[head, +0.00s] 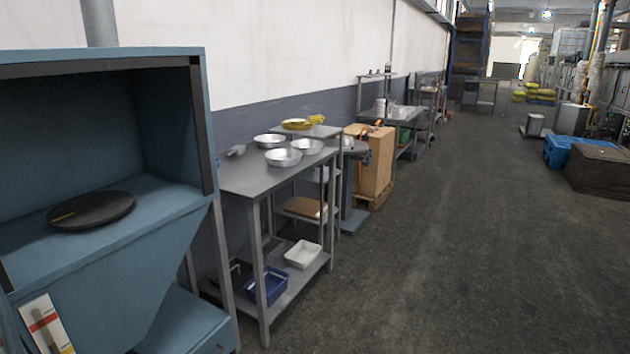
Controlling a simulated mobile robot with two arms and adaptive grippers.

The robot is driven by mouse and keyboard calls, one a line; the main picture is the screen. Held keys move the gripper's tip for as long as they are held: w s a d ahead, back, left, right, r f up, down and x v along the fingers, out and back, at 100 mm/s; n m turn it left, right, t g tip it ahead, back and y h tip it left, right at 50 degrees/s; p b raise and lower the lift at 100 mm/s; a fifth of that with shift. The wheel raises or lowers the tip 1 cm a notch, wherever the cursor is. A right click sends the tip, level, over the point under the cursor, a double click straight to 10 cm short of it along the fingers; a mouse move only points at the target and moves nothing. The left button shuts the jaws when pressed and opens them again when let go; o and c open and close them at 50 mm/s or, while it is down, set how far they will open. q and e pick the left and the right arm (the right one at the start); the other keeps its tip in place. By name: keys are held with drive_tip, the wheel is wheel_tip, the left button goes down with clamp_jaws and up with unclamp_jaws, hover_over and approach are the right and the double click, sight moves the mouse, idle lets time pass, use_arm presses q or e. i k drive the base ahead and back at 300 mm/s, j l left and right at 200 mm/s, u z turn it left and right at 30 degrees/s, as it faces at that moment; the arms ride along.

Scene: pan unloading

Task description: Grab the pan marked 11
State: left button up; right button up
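Several shallow metal pans stand on a grey metal table left of the middle in the head view. One pan (283,158) is nearest the table's front edge, another pan (307,146) is behind it to the right, and another pan (269,141) is at the back left. I cannot read any number on them, so I cannot tell which is marked 11. Neither of my grippers is in view.
A blue cabinet (172,205) with a black round plate (92,211) stands close at the left. The grey table (236,180) has a lower shelf with a blue bin (266,287) and a white bin (303,254). The floor (440,270) to the right is clear.

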sight(308, 147)
drive_tip(key=i+l, duration=0.6)
drive_tip(key=i, duration=0.15)
drive_tip(key=i+l+u, duration=0.1)
drive_tip(key=i+l, duration=0.45)
drive_tip(key=i, duration=0.15)
